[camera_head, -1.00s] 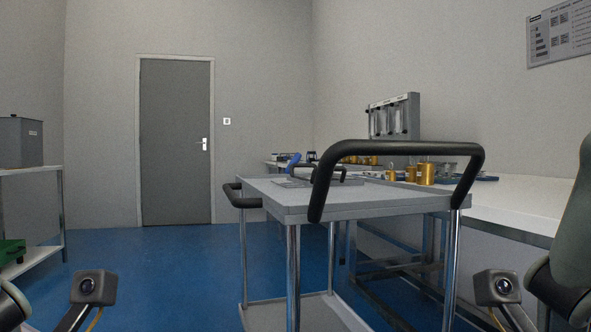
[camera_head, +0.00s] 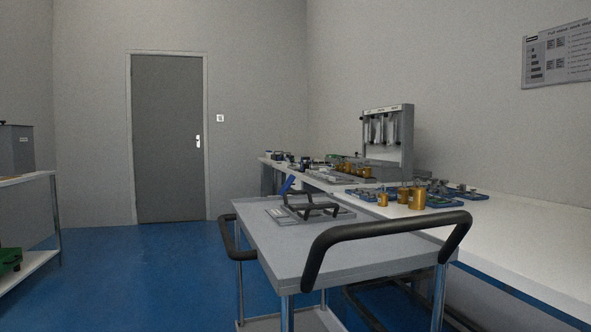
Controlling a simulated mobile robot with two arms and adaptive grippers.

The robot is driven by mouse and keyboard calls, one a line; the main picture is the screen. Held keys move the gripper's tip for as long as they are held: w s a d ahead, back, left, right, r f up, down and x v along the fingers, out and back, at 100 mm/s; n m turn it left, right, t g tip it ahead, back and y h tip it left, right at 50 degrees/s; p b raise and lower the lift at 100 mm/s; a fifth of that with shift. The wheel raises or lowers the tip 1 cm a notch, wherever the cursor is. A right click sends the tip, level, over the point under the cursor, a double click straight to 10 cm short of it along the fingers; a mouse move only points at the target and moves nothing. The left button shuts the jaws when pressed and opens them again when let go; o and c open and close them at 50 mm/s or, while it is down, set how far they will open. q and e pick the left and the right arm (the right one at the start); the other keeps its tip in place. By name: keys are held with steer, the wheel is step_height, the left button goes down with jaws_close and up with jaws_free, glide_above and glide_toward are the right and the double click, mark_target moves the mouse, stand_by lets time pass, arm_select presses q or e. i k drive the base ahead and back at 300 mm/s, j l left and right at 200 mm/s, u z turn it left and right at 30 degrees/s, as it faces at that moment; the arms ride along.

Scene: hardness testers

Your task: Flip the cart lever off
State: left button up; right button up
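A grey cart (camera_head: 360,262) with black handles stands in front of me, right of the middle. Its near black handle (camera_head: 385,237) loops up at the front edge, and a second handle (camera_head: 230,238) is at the far left end. On the cart top lies a flat grey device with a black frame-like handle (camera_head: 310,206). Neither of my grippers is in view.
A white bench (camera_head: 500,232) runs along the right wall, with brass cylinders (camera_head: 416,198), blue trays and a grey rack (camera_head: 388,140). A shelf (camera_head: 30,178) stands at the left. Blue floor (camera_head: 150,275) is open between shelf and cart.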

mark_target(291, 179)
steer(key=i+j+u, duration=0.35)
steer(key=i+j, duration=0.4)
steer(key=j, duration=0.2)
steer(key=i+j+u, duration=0.4)
steer(key=i+j, duration=0.4)
steer(key=i+z, duration=0.4)
steer(key=i+j+z, duration=0.25)
steer(key=i+z, duration=0.15)
steer(key=i+j+z, duration=0.35)
steer(key=i, duration=0.15)
steer(key=i+j+z, duration=0.15)
steer(key=z, duration=0.35)
steer(key=i+j+z, duration=0.2)
steer(key=z, duration=0.25)
steer(key=i+j+z, duration=0.15)
steer(key=j+z, duration=0.15)
steer(key=z, duration=0.2)
steer(key=i+j+z, duration=0.1)
steer(key=j+z, duration=0.2)
steer(key=z, duration=0.2)
steer(key=j+z, duration=0.3)
steer(key=z, duration=0.15)
steer(key=j+z, duration=0.55)
steer(key=j, duration=0.15)
steer(key=i, duration=0.45)
